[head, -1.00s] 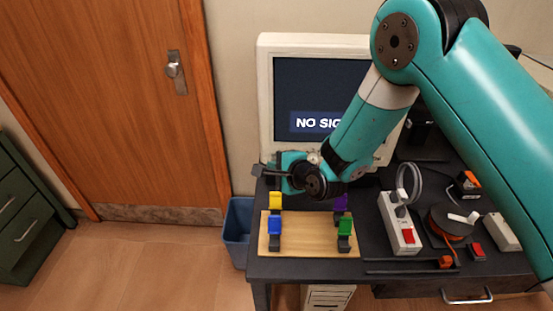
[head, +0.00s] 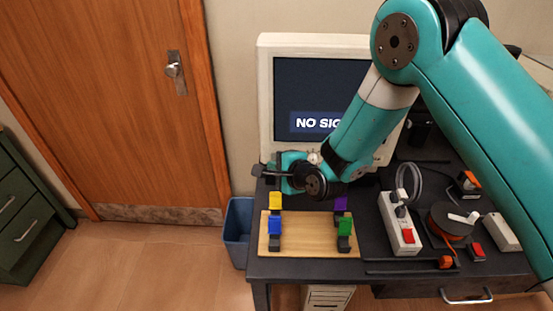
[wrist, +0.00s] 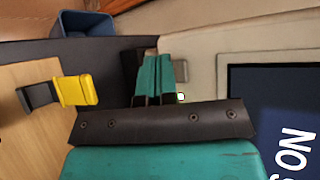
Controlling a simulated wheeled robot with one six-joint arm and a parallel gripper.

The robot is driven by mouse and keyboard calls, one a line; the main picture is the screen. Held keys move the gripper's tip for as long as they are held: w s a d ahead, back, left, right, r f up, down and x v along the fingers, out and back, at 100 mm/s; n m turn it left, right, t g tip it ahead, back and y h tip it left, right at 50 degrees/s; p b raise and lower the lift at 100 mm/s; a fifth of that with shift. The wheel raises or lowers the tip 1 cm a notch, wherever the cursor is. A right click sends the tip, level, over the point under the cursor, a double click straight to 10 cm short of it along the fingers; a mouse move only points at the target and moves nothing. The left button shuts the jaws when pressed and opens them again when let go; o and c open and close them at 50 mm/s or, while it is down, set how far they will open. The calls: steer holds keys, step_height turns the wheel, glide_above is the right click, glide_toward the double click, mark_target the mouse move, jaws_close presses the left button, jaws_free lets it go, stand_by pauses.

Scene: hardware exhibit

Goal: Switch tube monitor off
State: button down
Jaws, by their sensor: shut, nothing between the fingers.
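The tube monitor (head: 265,100) stands at the back of the dark desk. Its screen (head: 300,85) is lit and reads "NO SIG", with the rest of the text hidden behind my arm. My gripper (head: 258,171) is in front of the monitor's lower left corner, shut and empty. In the wrist view my gripper (wrist: 152,58) points at the monitor's beige casing (wrist: 215,55). A small pale square (wrist: 181,96), perhaps a button or light, shows just beside the fingers on the casing. I cannot tell whether the fingertips touch the casing.
A wooden board (head: 305,235) with coloured clips, including a yellow one (wrist: 77,90), lies in front of the monitor. A white power strip with a red switch (head: 408,236) and a cable reel (head: 450,222) are to the right. A blue bin (head: 238,235) stands left of the desk.

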steer(key=shift+w, duration=0.1)
stand_by(0.4)
steer(key=shift+w, duration=0.5)
stand_by(0.3)
steer(key=shift+s, duration=0.6)
steer(key=shift+s, duration=0.1)
steer(key=s+p, duration=0.2)
steer(key=s, duration=0.3)
steer(key=shift+s+a, duration=0.1)
steer(key=shift+s, duration=0.3)
